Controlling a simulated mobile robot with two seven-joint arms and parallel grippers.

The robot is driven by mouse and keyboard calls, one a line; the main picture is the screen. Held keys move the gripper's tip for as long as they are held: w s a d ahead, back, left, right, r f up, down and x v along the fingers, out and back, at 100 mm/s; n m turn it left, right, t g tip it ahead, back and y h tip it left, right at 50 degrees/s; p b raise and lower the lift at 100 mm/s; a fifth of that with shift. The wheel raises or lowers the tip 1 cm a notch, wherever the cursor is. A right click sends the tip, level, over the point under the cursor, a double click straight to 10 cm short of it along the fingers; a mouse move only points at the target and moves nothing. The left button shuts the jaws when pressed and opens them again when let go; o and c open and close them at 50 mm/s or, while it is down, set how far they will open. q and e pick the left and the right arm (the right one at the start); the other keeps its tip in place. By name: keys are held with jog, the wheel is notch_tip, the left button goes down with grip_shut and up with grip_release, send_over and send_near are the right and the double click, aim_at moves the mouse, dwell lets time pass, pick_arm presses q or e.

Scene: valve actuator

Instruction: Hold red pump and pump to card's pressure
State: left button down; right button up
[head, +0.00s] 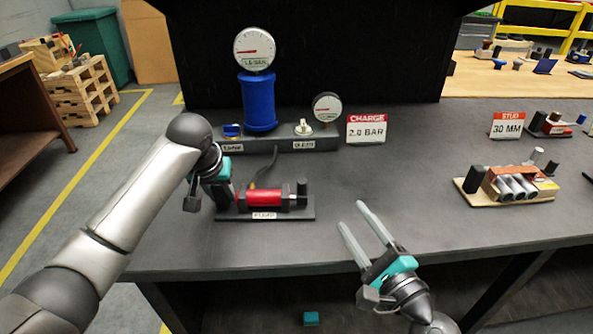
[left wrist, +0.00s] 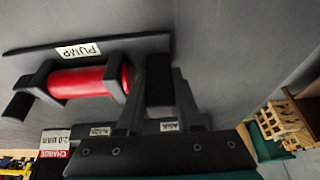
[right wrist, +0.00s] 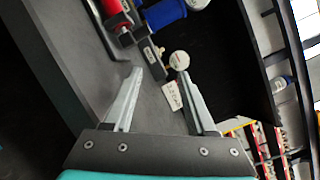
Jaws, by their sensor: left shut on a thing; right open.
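The red pump (head: 264,198) lies on a dark base plate labelled PUMP, with a black knob (head: 302,190) at its right end. My left gripper (head: 223,192) is at the pump's left end. In the left wrist view its fingers are shut on a dark block (left wrist: 158,78) beside the red cylinder (left wrist: 85,82). The CHARGE card (head: 367,129) reads 2.0 BAR. A large gauge (head: 254,48) tops the blue cylinder (head: 258,102); its needle points left and its small printed value is too blurred to read surely. My right gripper (head: 354,226) is open and empty, right of the pump.
A smaller gauge (head: 327,107) stands right of a white knob (head: 303,128) on the rear rail; a blue knob (head: 232,131) is at its left. A hose (head: 266,167) runs behind the pump. A STUD card (head: 507,125) and wooden fixture (head: 507,186) stand right.

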aim_at(302, 192)
jog(key=a+m, duration=0.2)
jog(key=m, duration=0.1)
jog(key=w+a+m+h, duration=0.1)
jog(key=a+m, duration=0.1)
jog(key=m, duration=0.2)
jog(key=w+a+m+h, duration=0.1)
jog(key=m, duration=0.3)
jog(key=shift+w+a+f, duration=0.1)
jog(key=shift+w+a, duration=0.15)
jog(key=shift+a, duration=0.15)
jog(key=shift+w+a+m, duration=0.3)
jog(key=shift+a+m, duration=0.35)
jog(key=shift+m, duration=0.35)
jog(key=x, duration=1.1)
jog(key=shift+w, duration=0.35)
jog(key=shift+c, duration=0.4)
grip_shut()
